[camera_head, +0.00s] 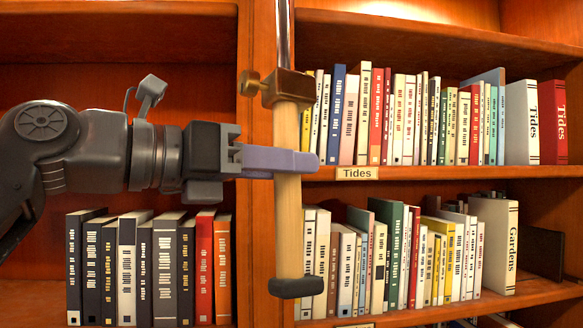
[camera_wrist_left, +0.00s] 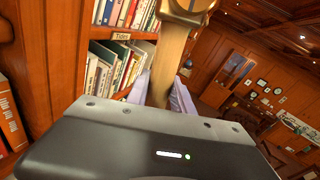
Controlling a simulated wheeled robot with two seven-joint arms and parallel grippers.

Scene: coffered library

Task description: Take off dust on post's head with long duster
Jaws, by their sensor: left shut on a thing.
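The long duster shows as an upright pole in the head view, with a wooden handle (camera_head: 288,215), a dark end cap at the bottom, a brass-knobbed collar (camera_head: 286,87) and a metal shaft rising out of the top. My left gripper (camera_head: 288,161) is shut around the wooden handle, a little below the collar. The left wrist view also shows the handle (camera_wrist_left: 158,75) between the two pale fingers. The duster's head and the post's head are out of view. My right gripper is not in view.
Bookshelves full of books stand right behind the duster. A shelf board (camera_head: 450,172) carries a "Tides" label (camera_head: 357,173). A wooden upright (camera_head: 251,230) divides the bays. The left wrist view shows open room with furniture (camera_wrist_left: 235,85) to the right.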

